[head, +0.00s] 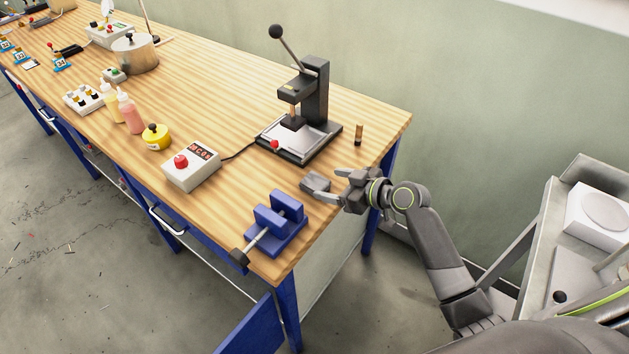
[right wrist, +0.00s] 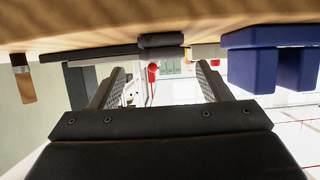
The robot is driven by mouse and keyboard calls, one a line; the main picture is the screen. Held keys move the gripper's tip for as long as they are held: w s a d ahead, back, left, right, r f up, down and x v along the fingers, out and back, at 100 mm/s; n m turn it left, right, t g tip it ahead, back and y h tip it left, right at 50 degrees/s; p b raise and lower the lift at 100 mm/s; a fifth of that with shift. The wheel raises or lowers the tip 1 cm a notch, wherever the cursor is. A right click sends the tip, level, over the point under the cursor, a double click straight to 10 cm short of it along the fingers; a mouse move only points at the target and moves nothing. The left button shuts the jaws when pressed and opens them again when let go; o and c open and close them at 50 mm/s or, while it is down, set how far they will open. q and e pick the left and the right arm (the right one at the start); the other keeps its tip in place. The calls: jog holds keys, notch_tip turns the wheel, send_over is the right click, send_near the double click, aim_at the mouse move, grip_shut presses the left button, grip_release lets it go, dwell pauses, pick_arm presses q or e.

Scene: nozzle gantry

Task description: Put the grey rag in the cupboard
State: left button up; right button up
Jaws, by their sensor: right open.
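The grey rag (head: 316,182) lies as a small folded pad on the bench top near its right end, between the press and the blue vise. It also shows as a dark roll beyond the fingers in the right wrist view (right wrist: 162,40). My right gripper (head: 341,184) is open and empty, just right of the rag at the bench edge, with its fingers pointing toward it. A blue panel (head: 250,328) stands below the bench's front corner; I cannot tell whether it is the cupboard's door. The cupboard's inside is hidden. My left gripper is not in view.
A black lever press (head: 316,95) stands behind the rag, with a small brown cylinder (head: 359,134) beside it. The blue vise (head: 277,222) is in front. A white control box (head: 191,167) sits to the left. A grey cart (head: 560,220) is at right.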

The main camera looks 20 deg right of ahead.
aim_at(316, 181)
jog(key=shift+w+a+f, duration=0.25)
jog(key=shift+w+a, duration=0.15)
jog(key=shift+w, duration=0.1)
jog(key=shift+w+a+p, duration=0.3)
jog(key=shift+p, duration=0.05)
jog(key=p+x, duration=0.1)
jog(key=x, duration=0.2)
jog(key=shift+a, duration=0.15)
jog(key=shift+w+a+f, duration=0.35)
jog(key=shift+w, duration=0.05)
jog(key=c, duration=1.1)
